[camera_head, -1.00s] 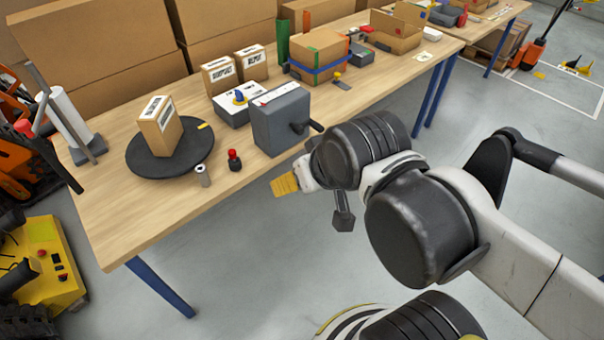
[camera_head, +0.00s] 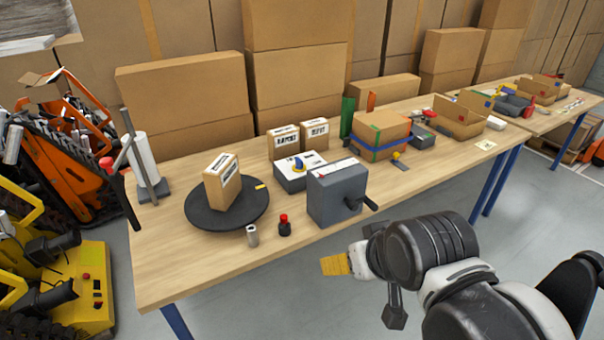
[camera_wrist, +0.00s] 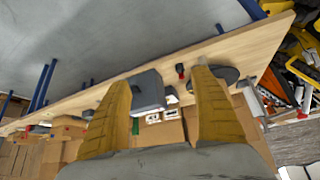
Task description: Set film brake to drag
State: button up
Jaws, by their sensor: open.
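No part is plainly marked as the film brake. At the table's left end a white film roll (camera_head: 145,160) stands upright on a holder, with a red-knobbed lever (camera_head: 115,165) angled beside it. A white box with a blue and yellow knob (camera_head: 298,165) sits behind a grey box with a dark side crank (camera_head: 335,195). My gripper (camera_head: 335,264) is off the table's front edge, apart from these things. In the wrist view my gripper (camera_wrist: 162,78) is open and empty, with the grey box (camera_wrist: 148,92) seen beyond between its yellow fingers.
A black turntable (camera_head: 255,208) carries a labelled carton (camera_head: 222,180). A small metal cylinder (camera_head: 252,236) and a red-topped black piece (camera_head: 285,225) stand at the front edge. A strapped carton (camera_head: 380,132) and open boxes are farther right. The table's front left surface (camera_head: 165,260) is clear.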

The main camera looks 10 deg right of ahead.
aim_at(298, 161)
jog(key=i, duration=1.05)
jog(key=l+z, duration=0.05)
